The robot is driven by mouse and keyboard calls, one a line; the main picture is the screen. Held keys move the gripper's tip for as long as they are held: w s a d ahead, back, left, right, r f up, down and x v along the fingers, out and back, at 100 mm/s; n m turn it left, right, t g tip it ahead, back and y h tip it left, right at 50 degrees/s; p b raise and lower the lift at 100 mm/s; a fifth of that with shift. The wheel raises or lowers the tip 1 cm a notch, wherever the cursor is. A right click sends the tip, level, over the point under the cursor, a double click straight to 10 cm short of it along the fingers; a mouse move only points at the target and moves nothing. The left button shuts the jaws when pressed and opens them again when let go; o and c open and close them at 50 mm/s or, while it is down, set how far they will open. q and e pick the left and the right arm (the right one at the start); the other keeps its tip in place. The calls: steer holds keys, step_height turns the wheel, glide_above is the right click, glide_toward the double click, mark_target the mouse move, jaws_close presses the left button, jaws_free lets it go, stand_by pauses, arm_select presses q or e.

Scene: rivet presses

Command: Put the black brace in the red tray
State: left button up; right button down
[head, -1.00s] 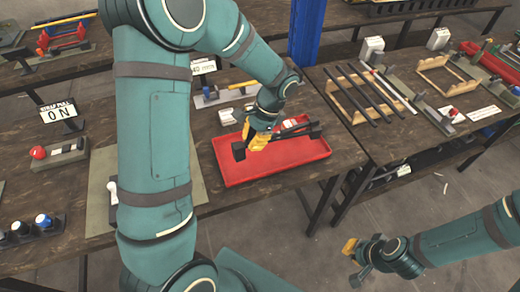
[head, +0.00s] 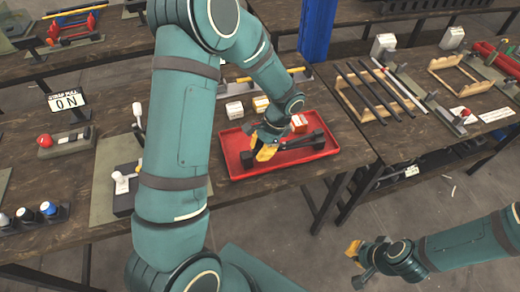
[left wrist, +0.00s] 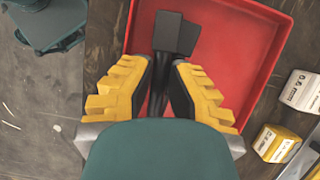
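The red tray (head: 228,172) lies on the wooden bench in the middle of the head view. The black brace (head: 297,151) is low inside the tray, lengthwise across it; whether it touches the floor I cannot tell. My left gripper (head: 265,153) reaches down into the tray at the brace's left part. In the left wrist view, its yellow fingers stand on both sides of the brace's dark bar (left wrist: 158,92), close against it. The blocky end of the brace shows beyond the fingertips. My right gripper (head: 357,260) is open and empty, away from the bench.
Small boxes (head: 235,110) stand behind the tray, and a red-and-white one (head: 299,123) is at its back edge. A right-hand bench carries a wooden rack with black rods (head: 368,92). A white-knobbed press (head: 121,182) stands left of the tray.

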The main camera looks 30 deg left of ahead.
arm_select(q)
steer(key=shift+o, duration=0.9)
steer(key=shift+r, duration=0.25)
steer(key=p+v, duration=0.2)
steer(key=v, duration=0.9)
steer(key=shift+w+r, duration=0.15)
steer(key=shift+r, duration=0.2)
steer(key=shift+d, duration=0.1)
